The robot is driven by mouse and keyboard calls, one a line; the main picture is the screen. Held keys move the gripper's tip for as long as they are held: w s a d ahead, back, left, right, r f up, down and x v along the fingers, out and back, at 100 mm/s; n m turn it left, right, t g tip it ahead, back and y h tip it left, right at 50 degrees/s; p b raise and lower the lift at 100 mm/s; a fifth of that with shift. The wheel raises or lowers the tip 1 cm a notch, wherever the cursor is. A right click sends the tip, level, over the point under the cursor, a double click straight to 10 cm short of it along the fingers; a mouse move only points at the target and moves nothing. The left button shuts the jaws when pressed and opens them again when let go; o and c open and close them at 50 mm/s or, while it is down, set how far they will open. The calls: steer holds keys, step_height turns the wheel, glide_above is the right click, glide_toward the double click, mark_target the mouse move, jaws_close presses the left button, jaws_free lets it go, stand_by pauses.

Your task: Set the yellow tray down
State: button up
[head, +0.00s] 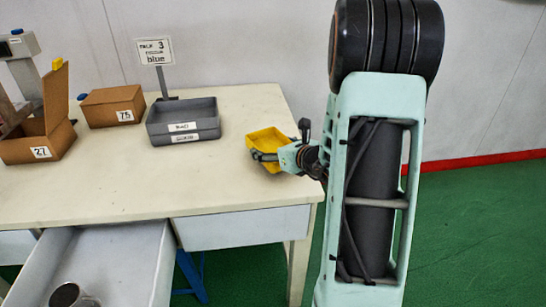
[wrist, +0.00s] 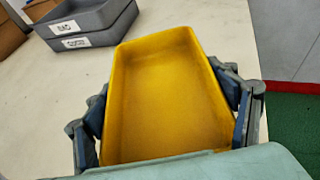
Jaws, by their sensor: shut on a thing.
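The yellow tray (head: 267,141) is at the right end of the table, in the head view. My gripper (head: 268,155) is shut on it from the right. In the wrist view the yellow tray (wrist: 168,95) looks empty, with its inside facing the camera. The fingers of my gripper (wrist: 165,110) press on its two long sides. I cannot tell whether the tray's underside touches the table top (head: 120,185) or is a little above it.
Cardboard boxes (head: 113,106) and (head: 42,130) stand further left. An open drawer (head: 125,262) juts out below the table's front. The table top in front of the bins is clear.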

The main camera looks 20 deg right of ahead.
steer(key=shift+s+f, duration=0.1)
steer(key=shift+f, duration=1.25)
steer(key=shift+f+b, duration=0.15)
steer(key=shift+b, duration=0.25)
steer(key=o, duration=1.2)
